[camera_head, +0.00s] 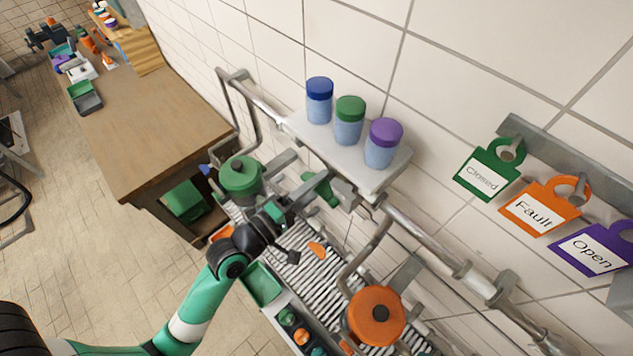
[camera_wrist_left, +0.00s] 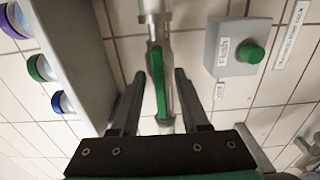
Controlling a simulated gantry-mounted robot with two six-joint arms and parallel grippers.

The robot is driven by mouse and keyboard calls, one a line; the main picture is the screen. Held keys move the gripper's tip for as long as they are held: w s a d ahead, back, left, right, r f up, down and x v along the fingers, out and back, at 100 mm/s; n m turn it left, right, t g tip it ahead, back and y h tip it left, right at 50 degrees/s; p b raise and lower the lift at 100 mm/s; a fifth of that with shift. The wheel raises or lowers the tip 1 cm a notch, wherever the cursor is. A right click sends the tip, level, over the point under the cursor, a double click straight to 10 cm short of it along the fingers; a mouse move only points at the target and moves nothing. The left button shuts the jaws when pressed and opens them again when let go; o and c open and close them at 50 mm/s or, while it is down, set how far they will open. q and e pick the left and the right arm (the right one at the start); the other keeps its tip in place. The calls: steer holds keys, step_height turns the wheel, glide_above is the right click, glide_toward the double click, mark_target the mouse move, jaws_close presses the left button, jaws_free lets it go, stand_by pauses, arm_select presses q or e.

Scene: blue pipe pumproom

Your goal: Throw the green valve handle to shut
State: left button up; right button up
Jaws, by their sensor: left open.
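The green valve handle (camera_wrist_left: 158,82) is a long narrow lever on a grey metal pipe (camera_wrist_left: 154,22). In the left wrist view it lies roughly in line with the pipe, between the two fingers of my left gripper (camera_wrist_left: 159,100). The fingers are apart, one on each side, and do not appear to touch it. In the head view the handle (camera_head: 322,189) shows partly below the shelf, and my left gripper (camera_head: 298,225) is close to it, reaching in from the lower left. My right gripper is not in view.
A white shelf (camera_head: 394,176) with blue-, green- and purple-lidded jars sits just above. A round green pot-like object (camera_head: 240,177) and an orange one (camera_head: 376,315) flank the gripper. A grey box with a green button (camera_wrist_left: 251,54) is right of the handle. Closed, Fault and Open tags hang right.

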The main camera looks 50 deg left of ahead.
arm_select(q)
steer(key=shift+c, duration=0.2)
jaws_close()
steer(key=shift+m, duration=0.3)
steer(key=m, duration=0.3)
steer(key=shift+b, duration=0.35)
steer(key=m+b, duration=0.1)
steer(key=m, duration=0.4)
steer(key=m+b, duration=0.1)
steer(key=m, duration=0.4)
steer(key=shift+m+b, duration=0.75)
steer(key=shift+m, duration=1.45)
